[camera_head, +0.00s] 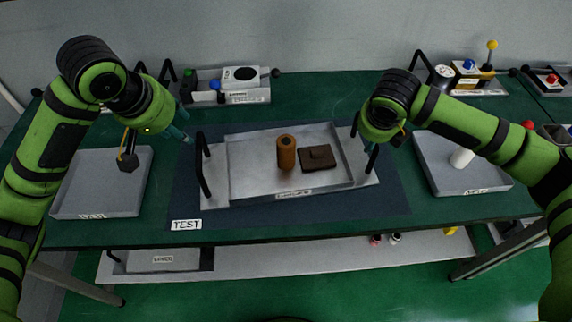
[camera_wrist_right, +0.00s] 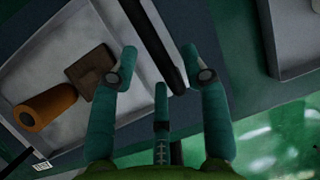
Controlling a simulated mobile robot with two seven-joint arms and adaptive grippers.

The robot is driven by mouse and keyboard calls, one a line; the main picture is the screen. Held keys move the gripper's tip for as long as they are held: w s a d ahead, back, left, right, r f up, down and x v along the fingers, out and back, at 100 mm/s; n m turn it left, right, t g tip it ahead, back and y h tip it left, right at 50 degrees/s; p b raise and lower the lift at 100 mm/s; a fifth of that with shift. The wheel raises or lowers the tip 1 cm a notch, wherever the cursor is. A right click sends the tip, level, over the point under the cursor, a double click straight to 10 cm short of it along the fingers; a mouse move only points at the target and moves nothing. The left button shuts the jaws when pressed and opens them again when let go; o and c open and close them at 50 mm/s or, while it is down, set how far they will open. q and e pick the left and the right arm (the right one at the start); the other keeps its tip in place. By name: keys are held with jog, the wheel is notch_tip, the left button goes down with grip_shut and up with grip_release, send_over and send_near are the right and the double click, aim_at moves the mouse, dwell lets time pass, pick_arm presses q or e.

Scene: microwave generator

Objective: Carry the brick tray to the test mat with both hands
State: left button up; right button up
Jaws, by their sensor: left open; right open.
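A grey metal tray (camera_head: 245,188) with two upright black handles lies on the dark blue test mat (camera_head: 400,190), which carries a TEST label. Its label is too small to read. A brown-orange cylinder (camera_head: 286,152) stands in it beside a flat dark brown piece (camera_head: 318,158). My left gripper (camera_head: 186,132) is open, up and left of the left handle (camera_head: 203,165), apart from it. My right gripper (camera_head: 368,150) is open at the right handle. In the right wrist view, that handle (camera_wrist_right: 152,40) runs between its spread fingertips (camera_wrist_right: 160,72); contact is not clear.
A grey tray (camera_head: 95,185) stands left of the mat, and another (camera_head: 450,180) with a white cylinder (camera_head: 461,158) stands right. A labelled box (camera_head: 243,88) and a yellow-knobbed lever unit (camera_head: 490,60) stand at the back. The green table's front strip (camera_head: 300,236) is clear.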

jog(key=v, duration=1)
